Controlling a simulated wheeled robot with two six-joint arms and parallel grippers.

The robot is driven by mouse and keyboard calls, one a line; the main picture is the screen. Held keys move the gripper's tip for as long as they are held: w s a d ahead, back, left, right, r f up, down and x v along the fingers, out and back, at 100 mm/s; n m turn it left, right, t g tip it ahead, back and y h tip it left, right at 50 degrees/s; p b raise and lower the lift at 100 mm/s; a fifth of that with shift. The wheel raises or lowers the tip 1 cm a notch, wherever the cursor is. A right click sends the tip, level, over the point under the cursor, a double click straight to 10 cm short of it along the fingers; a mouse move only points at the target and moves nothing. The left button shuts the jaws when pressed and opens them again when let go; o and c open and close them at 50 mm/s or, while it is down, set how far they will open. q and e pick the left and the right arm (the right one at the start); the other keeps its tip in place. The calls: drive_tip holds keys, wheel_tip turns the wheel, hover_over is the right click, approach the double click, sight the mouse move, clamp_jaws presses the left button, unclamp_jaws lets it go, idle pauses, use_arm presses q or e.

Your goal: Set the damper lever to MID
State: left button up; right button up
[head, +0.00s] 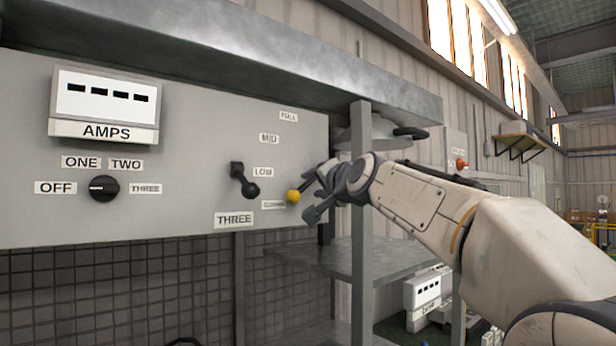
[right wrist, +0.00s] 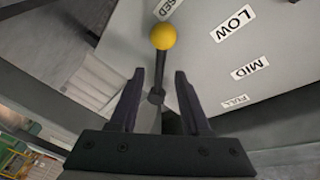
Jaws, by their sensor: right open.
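The damper lever has a yellow ball knob (head: 293,196) and a dark shaft. It stands at the lowest label (head: 273,205) of the scale, which reads as CLOSED. The LOW label (head: 263,171), MID label (head: 269,138) and FULL label (head: 288,116) rise above it. My right gripper (head: 315,195) is open at the lever, on its right side. In the right wrist view the lever shaft (right wrist: 158,75) runs between the two spread fingers (right wrist: 159,72), with the knob (right wrist: 163,36) beyond their tips. A gap shows on both sides of the shaft. My left gripper is out of view.
A black-handled lever (head: 244,182) sits on the panel left of the damper scale, above a THREE label (head: 234,219). A rotary knob (head: 104,188) and an AMPS display (head: 105,101) are further left. A grey post (head: 361,270) and shelf (head: 350,258) stand close below my right gripper.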

sight(308, 185)
drive_tip(key=shift+p+x, duration=0.6)
drive_tip(key=shift+x, duration=1.2)
clamp_jaws()
